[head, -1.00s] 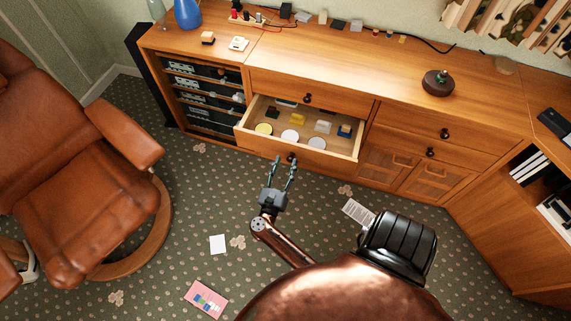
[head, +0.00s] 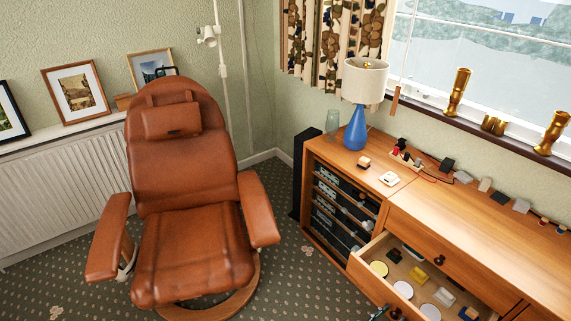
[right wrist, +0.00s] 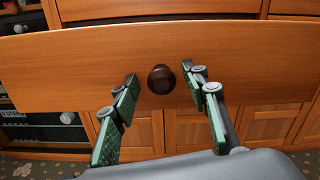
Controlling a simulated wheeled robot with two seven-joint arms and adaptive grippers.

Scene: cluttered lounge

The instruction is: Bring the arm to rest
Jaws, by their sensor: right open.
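My right gripper (head: 387,313) shows only as its fingertips at the bottom edge of the head view, in front of the open drawer (head: 372,284). In the right wrist view the gripper (right wrist: 160,88) is open and empty. Its two green-padded fingers stand apart, left and right of the dark round knob (right wrist: 161,79) on the drawer front (right wrist: 90,60). The knob appears beyond the fingers, and no contact with it shows. Most of the right arm is outside the head view. My left gripper is not in view.
The drawer juts out from the wooden sideboard (head: 470,215) and holds several small items. A brown leather recliner (head: 190,240) stands at left. A blue lamp (head: 356,130) and small objects are on the sideboard. Patterned carpet (head: 290,280) lies free between recliner and sideboard.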

